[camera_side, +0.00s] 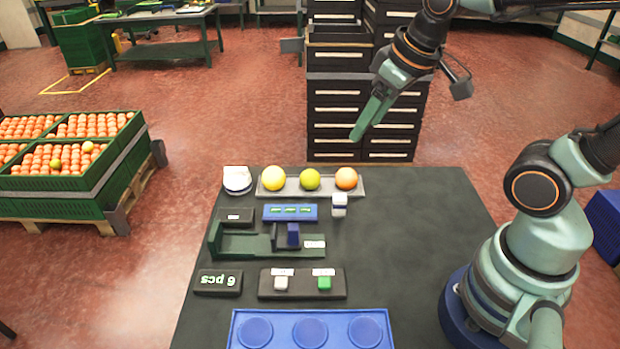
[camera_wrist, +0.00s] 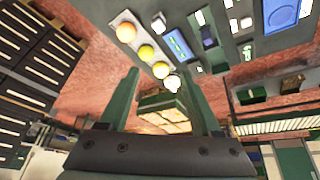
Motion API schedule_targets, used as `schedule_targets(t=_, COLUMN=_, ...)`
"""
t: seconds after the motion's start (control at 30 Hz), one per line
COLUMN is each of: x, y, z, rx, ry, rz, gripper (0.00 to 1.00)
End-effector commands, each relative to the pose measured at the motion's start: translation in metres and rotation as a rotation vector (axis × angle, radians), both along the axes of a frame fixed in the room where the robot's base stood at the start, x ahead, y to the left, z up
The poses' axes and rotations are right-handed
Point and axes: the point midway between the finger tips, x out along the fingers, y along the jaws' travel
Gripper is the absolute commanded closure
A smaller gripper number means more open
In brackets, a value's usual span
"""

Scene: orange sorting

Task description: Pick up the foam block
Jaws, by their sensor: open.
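No block is plainly marked as foam. A small white block with a dark band (camera_side: 339,204) stands on the dark table right of a blue panel; it also shows in the wrist view (camera_wrist: 158,22). A dark blue block (camera_side: 293,235) stands in a green fixture (camera_side: 245,243). I cannot tell which of these is the foam block. My gripper (camera_side: 364,122) is raised high beyond the table's far edge, apart from everything on it. In the wrist view my gripper (camera_wrist: 163,92) shows two green fingers spread wide with nothing held between them.
A grey tray (camera_side: 328,189) holds three round fruits. A white rounded object (camera_side: 237,181) stands left of it.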

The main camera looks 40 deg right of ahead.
Motion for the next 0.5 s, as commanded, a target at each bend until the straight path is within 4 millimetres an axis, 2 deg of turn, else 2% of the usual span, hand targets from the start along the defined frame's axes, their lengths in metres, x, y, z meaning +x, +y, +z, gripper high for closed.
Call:
schedule_targets(t=0.27, x=0.035, y=-0.002, z=-0.042, rx=-0.096, ry=0.201, rz=0.287, gripper=0.35)
schedule_targets(t=0.5, x=0.057, y=-0.004, z=-0.089, rx=-0.134, ry=0.342, rz=0.53, gripper=0.35)
